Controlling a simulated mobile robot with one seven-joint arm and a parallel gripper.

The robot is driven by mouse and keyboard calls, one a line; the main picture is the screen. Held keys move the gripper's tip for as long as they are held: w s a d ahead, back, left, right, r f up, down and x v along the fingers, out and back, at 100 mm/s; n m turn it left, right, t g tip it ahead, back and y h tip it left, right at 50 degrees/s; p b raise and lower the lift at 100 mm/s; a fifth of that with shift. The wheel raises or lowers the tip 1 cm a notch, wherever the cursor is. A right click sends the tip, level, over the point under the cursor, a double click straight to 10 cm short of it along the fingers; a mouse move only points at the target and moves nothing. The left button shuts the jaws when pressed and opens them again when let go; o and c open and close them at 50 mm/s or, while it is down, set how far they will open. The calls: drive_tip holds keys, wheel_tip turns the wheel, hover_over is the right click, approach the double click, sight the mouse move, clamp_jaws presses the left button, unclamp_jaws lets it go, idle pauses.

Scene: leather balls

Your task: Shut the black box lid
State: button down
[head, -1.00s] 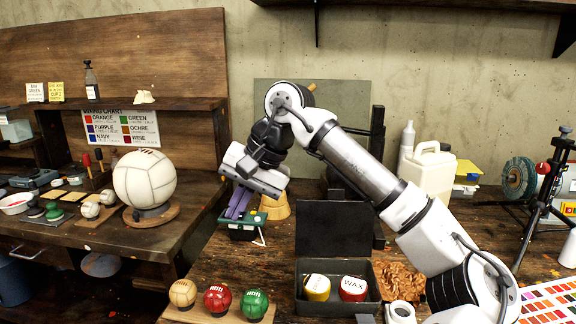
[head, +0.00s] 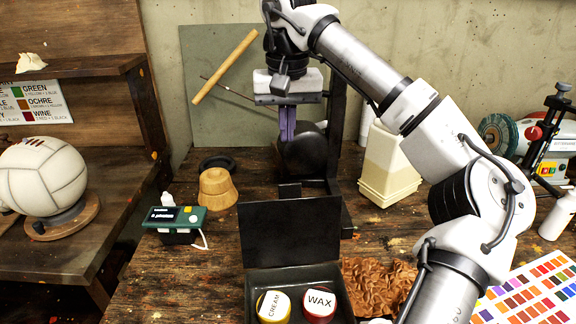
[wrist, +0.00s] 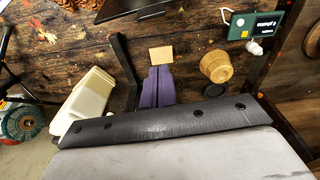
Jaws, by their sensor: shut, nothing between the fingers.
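The black box (head: 258,283) sits on the workbench at the bottom of the head view, with its lid (head: 290,232) standing open and upright at the back. Inside it are a jar labelled CREAM (head: 273,307) and a jar labelled WAX (head: 319,302). My gripper (head: 287,138), with purple fingers, is shut and empty. It hangs above and behind the lid, apart from it, in front of a dark round object on a black stand. In the wrist view the fingers (wrist: 157,88) lie together, and part of the lid (wrist: 125,8) shows at the top edge.
A wooden knob-shaped block (head: 217,189) and a small green device (head: 175,218) stand left of the lid. Brown crumpled leather (head: 380,284) lies right of the box. Bare bench lies left of the box.

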drive_tip(key=s+f+p, duration=0.3)
drive_tip(key=f, duration=0.5)
drive_tip(key=shift+s+d+f+b, duration=0.1)
drive_tip(key=shift+s+d+b, duration=0.05)
drive_tip(key=shift+b, duration=0.2)
